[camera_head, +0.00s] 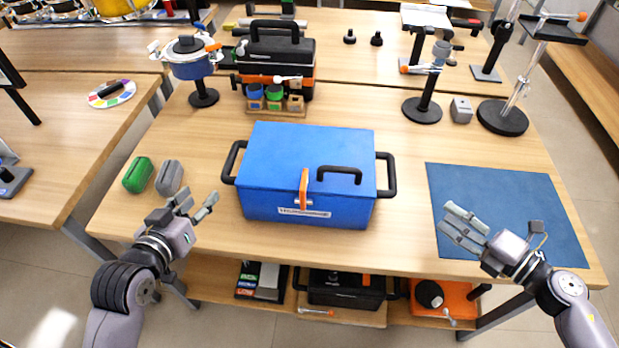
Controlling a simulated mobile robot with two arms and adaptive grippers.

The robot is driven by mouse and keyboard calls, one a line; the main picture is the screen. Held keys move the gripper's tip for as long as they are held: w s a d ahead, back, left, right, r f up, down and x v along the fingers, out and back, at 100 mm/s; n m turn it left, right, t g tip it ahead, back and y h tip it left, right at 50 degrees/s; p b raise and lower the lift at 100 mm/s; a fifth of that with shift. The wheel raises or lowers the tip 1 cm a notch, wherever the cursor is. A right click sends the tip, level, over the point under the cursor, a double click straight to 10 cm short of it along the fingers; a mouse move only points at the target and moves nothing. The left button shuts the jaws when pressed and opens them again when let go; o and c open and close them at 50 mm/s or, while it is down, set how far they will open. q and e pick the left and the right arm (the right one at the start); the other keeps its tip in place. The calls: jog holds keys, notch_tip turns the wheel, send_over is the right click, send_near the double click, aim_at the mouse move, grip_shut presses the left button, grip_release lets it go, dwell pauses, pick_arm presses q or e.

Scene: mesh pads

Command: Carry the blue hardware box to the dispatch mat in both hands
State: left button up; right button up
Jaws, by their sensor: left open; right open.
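The blue hardware box (275,158) stands closed in the middle of the wooden table. It has a black side handle (232,162) on the left, another side handle (387,175) on the right, a black lid handle and an orange front latch. The dark blue dispatch mat (510,190) lies flat and bare on the table's right side. My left gripper (202,203) is open and empty, to the left of the box near the table's front edge. My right gripper (454,222) is open and empty, above the mat's left front part and apart from the box.
A green case (138,175) and a grey case (169,178) lie left of the box. A blue pot on a stand (194,64), a black toolbox (276,56) and black stands (422,109) occupy the back. Bare tabletop (415,200) separates box and mat.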

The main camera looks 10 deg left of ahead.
aim_at(226, 166)
jog(key=shift+w, duration=0.1)
pick_arm(q)
jog(key=x, duration=1.7)
jog(key=shift+w+f, duration=0.15)
jog(key=shift+w, duration=0.05)
pick_arm(e)
jog(key=x, duration=1.7)
jog(key=shift+w+a+r, duration=0.1)
jog(key=shift+a+r, duration=0.05)
pick_arm(q)
jog(key=shift+c, duration=0.2)
pick_arm(e)
jog(key=shift+c, duration=0.2)
pick_arm(q)
grip_shut()
pick_arm(e)
grip_shut()
pick_arm(q)
jog(key=shift+w+r, duration=0.1)
jog(key=shift+r, duration=0.15)
pick_arm(e)
jog(key=shift+w+r, duration=0.1)
jog(key=shift+r, duration=0.05)
